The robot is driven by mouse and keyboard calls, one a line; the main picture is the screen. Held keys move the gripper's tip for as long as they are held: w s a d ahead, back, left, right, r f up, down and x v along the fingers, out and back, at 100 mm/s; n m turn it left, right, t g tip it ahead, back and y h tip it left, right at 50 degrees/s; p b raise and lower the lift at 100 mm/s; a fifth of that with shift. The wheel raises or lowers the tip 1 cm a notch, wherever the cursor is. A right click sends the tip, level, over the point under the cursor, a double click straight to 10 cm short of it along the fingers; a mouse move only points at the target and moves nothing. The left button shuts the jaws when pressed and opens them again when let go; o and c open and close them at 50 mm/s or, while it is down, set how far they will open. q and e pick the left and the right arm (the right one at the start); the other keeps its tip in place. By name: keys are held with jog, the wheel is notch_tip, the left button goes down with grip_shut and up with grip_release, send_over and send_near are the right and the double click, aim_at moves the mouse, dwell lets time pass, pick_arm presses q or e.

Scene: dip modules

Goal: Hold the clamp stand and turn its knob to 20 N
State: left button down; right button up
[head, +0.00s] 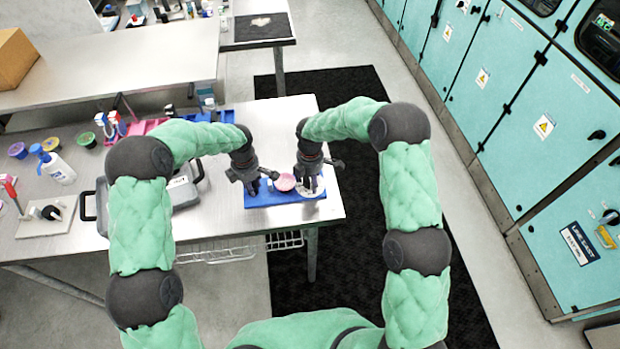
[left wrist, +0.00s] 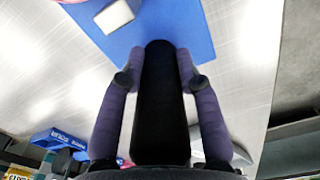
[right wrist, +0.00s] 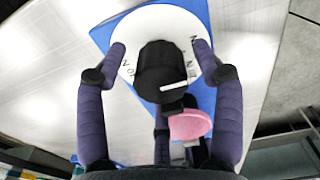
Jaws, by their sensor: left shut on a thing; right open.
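The clamp stand has a blue base (head: 256,198) at the table's right edge. A white dial (right wrist: 187,28) with dark markings lies on it, carrying a black knob (right wrist: 158,68) with a white pointer line. The line points right in the right wrist view; I cannot read the value there. A pink disc (right wrist: 190,125) stands beside the knob, also visible in the head view (head: 285,182). My left gripper (head: 265,184) is shut on the stand's black post (left wrist: 160,100). My right gripper (right wrist: 162,58) is open, its fingers either side of the knob with gaps.
A white block (left wrist: 114,16) sits on the blue base. Left of the stand are a grey tray (head: 185,194) with black handles, a white bottle (head: 58,168) and a board with a black knob (head: 48,213). The table's right edge is close; teal cabinets (head: 530,130) stand beyond the aisle.

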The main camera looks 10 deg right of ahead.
jog(key=shift+f, duration=0.1)
jog(key=c, duration=1.2)
jog(key=shift+o, duration=0.2)
jog(key=shift+m, duration=0.4)
jog(key=m, duration=0.5)
jog(key=shift+m, duration=0.3)
jog(key=m, duration=1.1)
jog(key=shift+m, duration=0.4)
jog(key=m, duration=0.5)
jog(key=shift+a, duration=0.1)
jog(key=shift+m, duration=0.3)
